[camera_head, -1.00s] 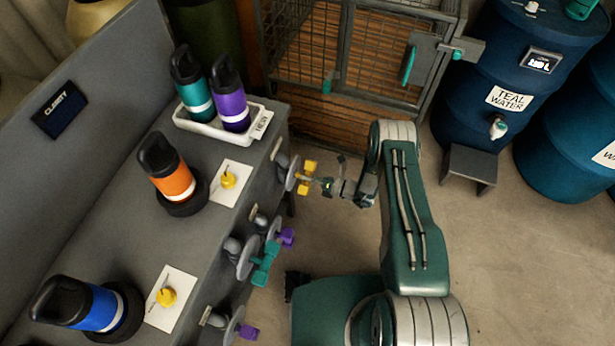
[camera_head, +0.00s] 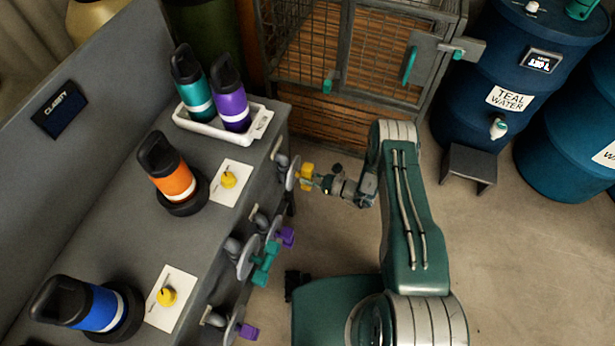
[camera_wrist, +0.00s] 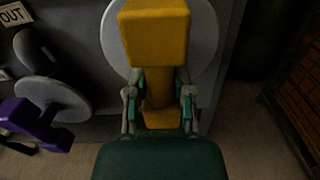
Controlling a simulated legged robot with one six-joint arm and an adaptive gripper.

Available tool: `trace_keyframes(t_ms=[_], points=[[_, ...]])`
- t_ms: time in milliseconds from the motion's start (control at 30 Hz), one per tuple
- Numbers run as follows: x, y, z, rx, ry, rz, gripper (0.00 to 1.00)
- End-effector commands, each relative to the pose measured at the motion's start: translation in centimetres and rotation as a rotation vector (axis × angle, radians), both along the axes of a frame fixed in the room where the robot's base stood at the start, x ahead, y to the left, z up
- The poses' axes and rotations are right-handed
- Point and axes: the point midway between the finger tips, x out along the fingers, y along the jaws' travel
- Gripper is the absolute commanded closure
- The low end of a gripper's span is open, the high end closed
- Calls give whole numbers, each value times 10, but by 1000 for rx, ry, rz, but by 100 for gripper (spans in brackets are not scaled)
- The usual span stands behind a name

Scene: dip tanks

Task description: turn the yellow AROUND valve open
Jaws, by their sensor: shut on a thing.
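The yellow valve handle (camera_head: 307,170) sits on a round grey disc (camera_head: 292,173) at the bench's front face. In the wrist view the handle's yellow block (camera_wrist: 155,35) stands upright in front of the disc, with a narrower yellow part below it. My gripper (camera_head: 318,182) reaches it from the right. In the wrist view my gripper (camera_wrist: 160,92) has its two fingers on either side of the narrower yellow part, shut on it. The valve's own label is not readable.
A purple valve handle (camera_wrist: 35,122) is left of the yellow one in the wrist view. A teal handle (camera_head: 265,263) and purple handles (camera_head: 286,237) line the bench front. A wire cage (camera_head: 345,50) stands behind.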

Motion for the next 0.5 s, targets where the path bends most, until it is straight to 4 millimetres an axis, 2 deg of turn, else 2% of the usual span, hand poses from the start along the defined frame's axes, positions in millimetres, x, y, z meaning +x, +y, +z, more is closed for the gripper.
trace_keyframes(t_ms=[500], points=[[0,0,-1,-34,-77,-3,100]])
